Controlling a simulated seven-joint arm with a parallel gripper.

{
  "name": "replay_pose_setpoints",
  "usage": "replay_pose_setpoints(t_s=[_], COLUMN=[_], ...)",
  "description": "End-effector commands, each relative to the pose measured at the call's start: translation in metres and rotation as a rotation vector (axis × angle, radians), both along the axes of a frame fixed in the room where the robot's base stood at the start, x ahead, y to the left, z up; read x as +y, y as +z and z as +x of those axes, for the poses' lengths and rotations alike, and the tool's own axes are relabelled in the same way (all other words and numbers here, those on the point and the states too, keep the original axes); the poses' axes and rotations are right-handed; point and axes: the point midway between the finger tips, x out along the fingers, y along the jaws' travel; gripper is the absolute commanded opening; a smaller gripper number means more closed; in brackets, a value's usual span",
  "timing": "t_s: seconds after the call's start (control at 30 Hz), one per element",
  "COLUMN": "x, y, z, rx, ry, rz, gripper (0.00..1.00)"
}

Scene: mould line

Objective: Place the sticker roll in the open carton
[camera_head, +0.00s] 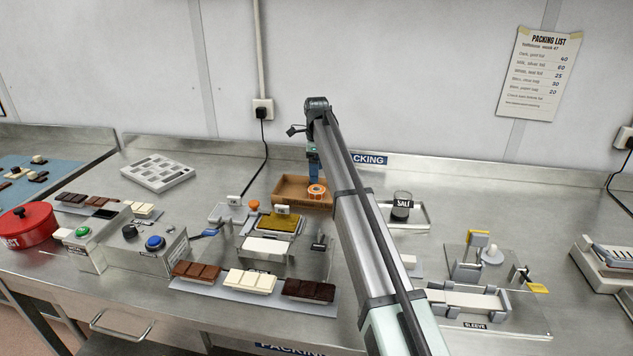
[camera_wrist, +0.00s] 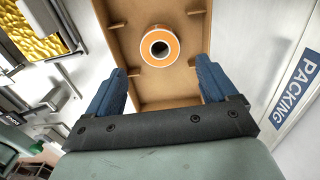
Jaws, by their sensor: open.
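The sticker roll (camera_wrist: 160,46) is an orange and white ring with a dark centre hole. It lies inside the open carton (camera_wrist: 115,20), a brown cardboard tray with low walls. In the head view the roll (camera_head: 316,191) shows in the right part of the carton (camera_head: 290,190) at the back of the bench. My gripper (camera_wrist: 163,88) is open, its blue fingers apart with nothing between them, just short of the roll in the wrist view. In the head view my arm hides part of the gripper (camera_head: 314,172) and the area right of the carton.
A salt jar (camera_head: 401,205) stands right of my arm. A gold-topped device (camera_head: 275,224) is in front of the carton. A white mould (camera_head: 157,172) lies to the left. Chocolate bars (camera_head: 250,282) lie on a front tray. The back wall is close behind.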

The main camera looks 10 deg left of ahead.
Motion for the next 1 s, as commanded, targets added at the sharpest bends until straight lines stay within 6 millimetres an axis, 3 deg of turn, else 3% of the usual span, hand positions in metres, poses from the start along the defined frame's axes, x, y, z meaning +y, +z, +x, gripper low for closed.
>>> replay_pose_setpoints(t_s=[0.1, 0.3, 0.77, 0.87, 1.0], x=[0.000, 0.000, -0.001, -0.009, -0.047], y=[0.020, 0.040, 0.045, 0.045, 0.042], z=[0.001, 0.000, 0.000, 0.003, 0.016], rx=[-0.001, 0.000, 0.000, -0.002, -0.017], ry=[0.000, 0.000, 0.000, 0.001, 0.007], rz=[0.001, 0.000, 0.000, 0.007, 0.041], gripper=[0.86, 0.86, 0.86, 0.86, 0.86])
